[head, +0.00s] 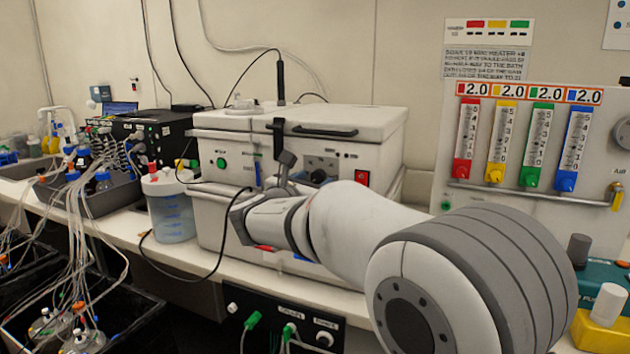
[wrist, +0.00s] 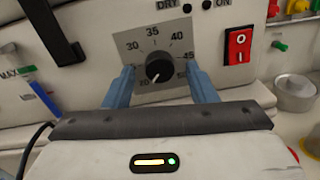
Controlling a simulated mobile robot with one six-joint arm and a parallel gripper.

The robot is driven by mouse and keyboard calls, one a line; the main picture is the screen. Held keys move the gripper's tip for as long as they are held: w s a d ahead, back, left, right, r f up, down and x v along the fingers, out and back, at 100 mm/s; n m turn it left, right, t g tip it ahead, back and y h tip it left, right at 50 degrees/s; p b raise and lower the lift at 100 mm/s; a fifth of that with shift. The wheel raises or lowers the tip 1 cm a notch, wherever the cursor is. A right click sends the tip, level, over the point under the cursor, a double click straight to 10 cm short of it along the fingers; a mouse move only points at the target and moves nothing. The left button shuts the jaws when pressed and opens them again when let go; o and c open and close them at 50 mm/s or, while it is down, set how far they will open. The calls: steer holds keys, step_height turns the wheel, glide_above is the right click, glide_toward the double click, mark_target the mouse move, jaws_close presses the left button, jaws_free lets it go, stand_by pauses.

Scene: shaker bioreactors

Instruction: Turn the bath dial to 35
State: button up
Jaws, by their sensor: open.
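The bath dial (wrist: 160,66) is a round black knob on a grey scale plate (wrist: 131,42) on the white bath's front. Its white pointer mark points down and slightly left, near a label that looks like 20. The 35 label (wrist: 152,31) is at the top, slightly left of the knob. My gripper (wrist: 160,70) is open, with one blue finger on each side of the knob and a visible gap to it. In the head view the dial (head: 318,176) shows small on the white bath (head: 230,208), just above my arm; my fingers are mostly hidden there.
A red power switch (wrist: 238,47) is right of the dial. A black latch (wrist: 52,33) is on the left. A bottle of bluish liquid (head: 172,215) stands left of the bath, and a black cable loops in front. Flowmeters (head: 540,137) hang on the right wall.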

steer(key=shift+w+d, duration=0.15)
steer(key=shift+w, duration=0.15)
